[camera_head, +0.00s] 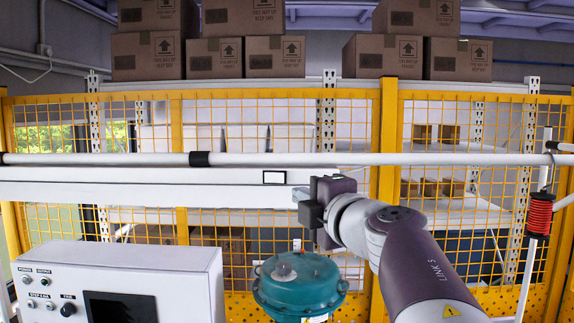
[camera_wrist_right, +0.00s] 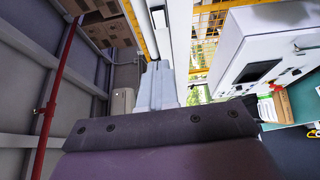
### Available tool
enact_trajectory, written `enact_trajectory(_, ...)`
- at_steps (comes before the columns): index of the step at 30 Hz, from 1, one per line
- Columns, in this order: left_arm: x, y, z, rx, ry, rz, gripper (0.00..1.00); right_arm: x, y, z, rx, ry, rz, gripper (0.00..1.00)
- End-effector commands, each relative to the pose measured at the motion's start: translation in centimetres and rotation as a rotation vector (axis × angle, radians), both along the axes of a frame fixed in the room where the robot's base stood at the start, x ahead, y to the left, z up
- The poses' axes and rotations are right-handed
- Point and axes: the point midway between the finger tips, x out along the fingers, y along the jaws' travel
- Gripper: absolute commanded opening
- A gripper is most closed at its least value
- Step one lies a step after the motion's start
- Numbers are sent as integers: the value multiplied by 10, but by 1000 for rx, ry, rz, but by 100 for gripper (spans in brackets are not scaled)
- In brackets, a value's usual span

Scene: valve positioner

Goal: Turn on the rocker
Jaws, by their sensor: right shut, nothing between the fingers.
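The likely rocker is a small white plate with a black frame (camera_head: 275,177), set on the long white horizontal beam. In the right wrist view a small dark-framed piece (camera_wrist_right: 158,17) on the white beam looks like the same switch. Whether it is on or off cannot be told. My right gripper (camera_head: 300,195) is just right of and slightly below it in the head view, fingers pointing left. In the right wrist view its pale fingers (camera_wrist_right: 156,84) are together and empty. It appears apart from the switch. My left gripper is not in view.
A white control box (camera_head: 120,260) with a dark screen and knobs stands at lower left. A teal round actuator (camera_head: 300,285) sits below my right gripper. A yellow mesh fence (camera_head: 175,125) and shelves with cardboard boxes (camera_head: 145,55) stand behind. A red coil (camera_head: 540,213) hangs at right.

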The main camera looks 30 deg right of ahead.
Motion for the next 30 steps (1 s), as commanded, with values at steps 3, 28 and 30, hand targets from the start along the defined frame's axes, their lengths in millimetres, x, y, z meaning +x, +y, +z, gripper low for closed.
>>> enact_trajectory(3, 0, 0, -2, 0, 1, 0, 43, 0, 0, -3, 2, 0, 0, 0)
enact_trajectory(28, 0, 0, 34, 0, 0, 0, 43, 118, -29, -1, 6, 0, -1, 0)
enact_trajectory(30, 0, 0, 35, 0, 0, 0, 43, 122, -34, -2, 6, 1, -1, 0)
